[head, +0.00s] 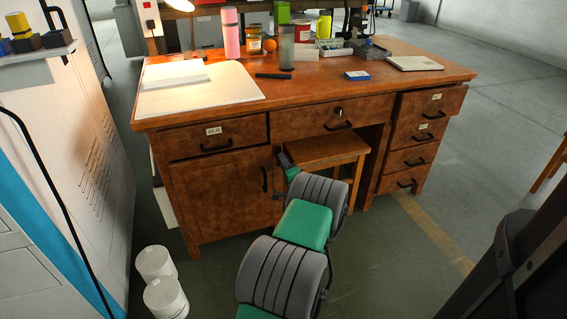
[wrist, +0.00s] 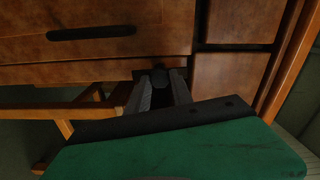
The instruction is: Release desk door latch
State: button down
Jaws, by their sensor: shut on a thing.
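The wooden desk (head: 230,165) has a cabinet door (head: 215,190) at lower left, with a dark upright bar handle (head: 265,178). The door looks closed. The wrist view is turned, so this handle (wrist: 90,33) lies level there. A small dark latch (wrist: 159,72) sits at the door's edge, close under the drawers. My gripper (head: 283,160) is at that upper right edge of the door. In the wrist view my gripper (wrist: 160,88) has its two fingers on either side of the latch, shut on it. The fingers hide part of the latch, and the head view barely shows it.
A wooden stool (head: 325,152) stands under the desk, just right of my gripper. Drawers (head: 410,130) fill the right side. Two white tubs (head: 166,298) stand on the floor at left, beside a white cabinet (head: 85,160). Bottles and papers lie on the desktop.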

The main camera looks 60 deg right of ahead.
jog(key=shift+m, duration=0.3)
jog(key=c, duration=1.1)
grip_release()
jog(key=p+v, duration=0.2)
jog(key=v, duration=0.5)
jog(key=shift+s+a, duration=0.3)
